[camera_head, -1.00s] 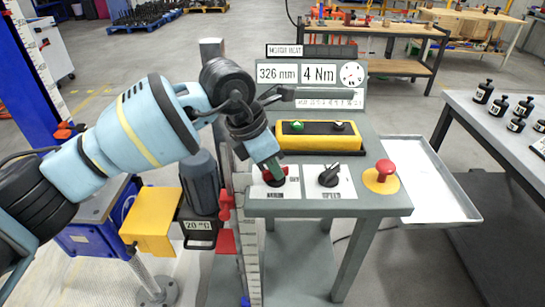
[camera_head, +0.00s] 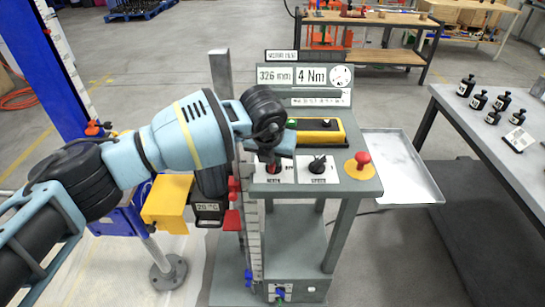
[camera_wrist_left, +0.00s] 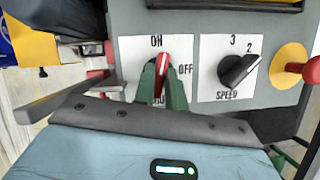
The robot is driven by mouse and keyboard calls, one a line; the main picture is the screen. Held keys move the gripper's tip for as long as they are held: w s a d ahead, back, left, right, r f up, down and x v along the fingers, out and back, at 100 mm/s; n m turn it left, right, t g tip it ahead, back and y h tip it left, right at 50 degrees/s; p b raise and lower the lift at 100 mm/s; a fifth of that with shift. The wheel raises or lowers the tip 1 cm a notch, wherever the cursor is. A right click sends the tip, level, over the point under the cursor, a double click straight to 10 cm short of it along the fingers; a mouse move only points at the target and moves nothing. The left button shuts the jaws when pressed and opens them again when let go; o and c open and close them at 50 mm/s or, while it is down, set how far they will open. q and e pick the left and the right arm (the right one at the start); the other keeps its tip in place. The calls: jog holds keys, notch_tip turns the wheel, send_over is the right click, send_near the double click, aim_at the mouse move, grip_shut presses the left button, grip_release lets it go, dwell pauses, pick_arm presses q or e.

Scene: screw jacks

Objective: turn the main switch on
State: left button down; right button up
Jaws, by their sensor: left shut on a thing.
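The main switch is a red knob (camera_wrist_left: 162,63) on a white plate (camera_wrist_left: 186,46) marked ON at the top and OFF at the right. The knob stands nearly upright in the left wrist view, its pale line pointing up near ON. My left gripper (camera_wrist_left: 163,82) has its green fingers on both sides of the knob and is shut on it. In the head view the knob (camera_head: 273,169) shows partly below my left gripper (camera_head: 275,160). The bottom label of the plate is partly hidden by the fingers. My right gripper is not in view.
The black speed knob (camera_wrist_left: 238,69) sits just right of the switch. A red mushroom button (camera_head: 362,159) on a yellow base is farther right. A yellow box (camera_head: 314,131) and a display (camera_head: 306,75) stand behind. A grey tray (camera_head: 402,166) adjoins at the right.

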pick_arm(q)
jog(key=shift+d+n+y, duration=0.1)
jog(key=shift+n+y, duration=0.5)
jog(key=shift+n, duration=0.8)
jog(key=c, duration=1.4)
grip_release()
jog(key=shift+c, duration=0.2)
jog(key=v, duration=0.7)
jog(key=shift+s+r, duration=0.2)
jog(key=shift+r, duration=0.15)
